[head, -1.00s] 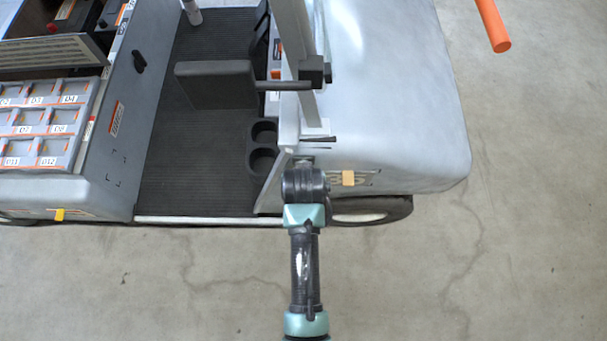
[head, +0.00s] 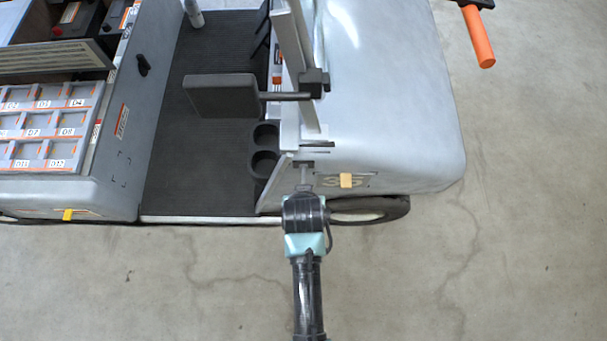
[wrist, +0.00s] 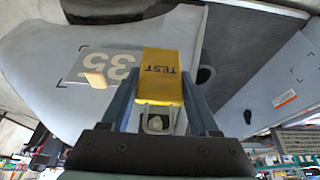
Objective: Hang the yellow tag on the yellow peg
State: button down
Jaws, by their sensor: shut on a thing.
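The yellow tag (wrist: 161,75), marked TEST, is held between the two fingers of my gripper (wrist: 160,95) in the wrist view. A metal loop shows at its near end. In the head view my gripper (head: 304,178) is close to the cart's near side, and the tag cannot be made out there. A tan-yellow block-like piece (head: 347,181) sticks out beside the number 35 on the cart; it also shows in the wrist view (wrist: 95,78), left of the tag and apart from it. A brighter yellow piece (head: 68,214) is on the cart's lower left edge. I cannot tell which is the peg.
The grey cart (head: 395,130) fills the upper part of the head view. A post (head: 296,60), a seat-like pad (head: 220,95) and cup holders (head: 264,162) stand beyond my gripper. An orange bar (head: 478,38) is at upper right. The concrete floor in front is clear.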

jog(key=shift+s+p, duration=1.3)
jog(key=shift+s, duration=1.2)
